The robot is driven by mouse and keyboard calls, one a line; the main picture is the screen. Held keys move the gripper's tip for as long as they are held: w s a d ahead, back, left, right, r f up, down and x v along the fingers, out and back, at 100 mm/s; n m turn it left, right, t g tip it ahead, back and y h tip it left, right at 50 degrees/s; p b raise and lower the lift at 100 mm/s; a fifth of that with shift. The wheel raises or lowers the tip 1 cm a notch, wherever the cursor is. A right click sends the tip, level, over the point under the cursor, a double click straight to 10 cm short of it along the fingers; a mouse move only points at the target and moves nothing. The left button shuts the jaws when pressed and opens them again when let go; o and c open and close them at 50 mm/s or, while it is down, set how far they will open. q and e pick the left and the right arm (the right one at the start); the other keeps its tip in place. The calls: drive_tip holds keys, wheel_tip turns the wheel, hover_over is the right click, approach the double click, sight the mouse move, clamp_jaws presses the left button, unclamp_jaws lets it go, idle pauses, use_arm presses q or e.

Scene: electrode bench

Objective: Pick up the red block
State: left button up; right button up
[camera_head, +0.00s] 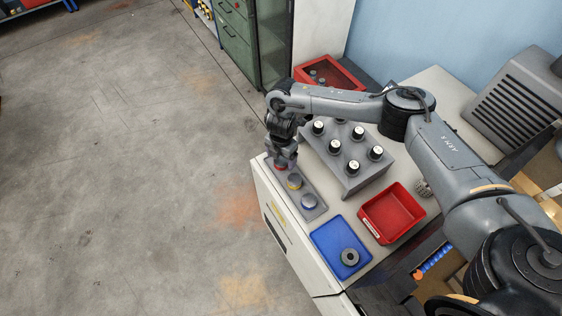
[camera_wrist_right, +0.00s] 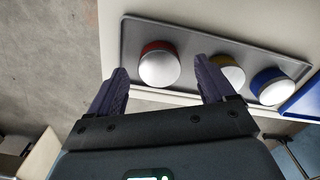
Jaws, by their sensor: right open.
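The red block is a short round piece with a red band and a pale domed top; in the right wrist view the red block (camera_wrist_right: 159,67) sits on the left part of a grey tray (camera_wrist_right: 215,43). In the head view only a little red of it shows beneath my right gripper (camera_head: 281,160), which hides the rest. My right gripper is open and points down over the tray's end. In the wrist view its two fingers lie to either side of the block's near edge, with nothing held. My left gripper is not in view.
On the same tray stand a yellow-banded piece (camera_head: 295,182) and a blue-banded piece (camera_head: 309,201); the yellow one is close to one finger. A red bin (camera_head: 392,213) and a blue mat (camera_head: 330,238) lie nearer.

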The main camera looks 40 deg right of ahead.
drive_tip(key=shift+f, duration=0.75)
drive_tip(key=c, duration=1.5)
drive_tip(key=shift+r, duration=0.1)
drive_tip(key=shift+w+r, duration=0.1)
drive_tip(key=shift+r, duration=0.3)
wheel_tip(320, 180, up, 3)
drive_tip(key=shift+r, duration=0.15)
drive_tip(key=s+d+r+p, duration=0.1)
drive_tip(key=s+d+r, duration=0.15)
drive_tip(key=s, duration=0.25)
drive_tip(key=s+d+r+p, duration=0.1)
drive_tip(key=s+r, duration=0.3)
drive_tip(key=s, duration=0.1)
drive_tip(key=r+p, duration=0.5)
drive_tip(key=w+r+p, duration=0.1)
drive_tip(key=r+p, duration=0.4)
drive_tip(key=p, duration=0.1)
drive_tip(key=r+p, duration=0.6)
drive_tip(key=shift+w+a, duration=0.2)
drive_tip(key=shift+a, duration=0.05)
